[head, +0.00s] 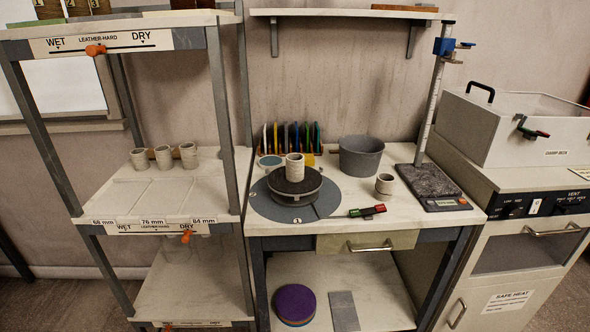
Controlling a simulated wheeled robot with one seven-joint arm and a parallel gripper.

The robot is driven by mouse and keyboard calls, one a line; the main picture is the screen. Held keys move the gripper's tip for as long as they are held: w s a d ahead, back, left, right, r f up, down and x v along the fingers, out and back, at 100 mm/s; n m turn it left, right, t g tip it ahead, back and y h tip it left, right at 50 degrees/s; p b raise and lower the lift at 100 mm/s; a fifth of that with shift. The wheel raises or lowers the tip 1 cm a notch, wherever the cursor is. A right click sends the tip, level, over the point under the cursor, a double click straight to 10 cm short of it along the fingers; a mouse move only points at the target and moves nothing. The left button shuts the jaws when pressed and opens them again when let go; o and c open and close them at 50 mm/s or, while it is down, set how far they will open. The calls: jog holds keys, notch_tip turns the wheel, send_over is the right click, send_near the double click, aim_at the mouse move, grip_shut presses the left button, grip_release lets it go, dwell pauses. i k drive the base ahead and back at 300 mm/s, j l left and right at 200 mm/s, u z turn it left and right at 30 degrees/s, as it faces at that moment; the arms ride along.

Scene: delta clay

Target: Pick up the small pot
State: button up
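A small pale clay pot (384,184) stands on the white worktable, right of the turntable and left of the height gauge's dark base. Another pale pot (294,167) stands upright on the dark round turntable (285,190). Three similar small pots (163,158) stand in a row on the left rack's middle shelf, above labels reading 68 mm, 76 mm and 84 mm. The frame does not show which of these the task's small pot is. My gripper is not in view.
A grey bucket (361,157) stands behind the small table pot. A height gauge (431,110) rises to its right. A red and green tool (367,211) lies near the front edge. An upper shelf (345,13) overhangs the back.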

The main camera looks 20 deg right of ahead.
aim_at(295, 167)
jog(key=i+j, duration=0.45)
jog(key=i, duration=0.15)
jog(key=i+j+z, duration=0.1)
jog(key=i+j, duration=0.35)
jog(key=z, duration=0.45)
jog(key=i+j+z, duration=0.1)
jog(key=z, duration=0.35)
jog(key=j+z, duration=0.1)
jog(key=z, duration=0.35)
jog(key=i, duration=0.1)
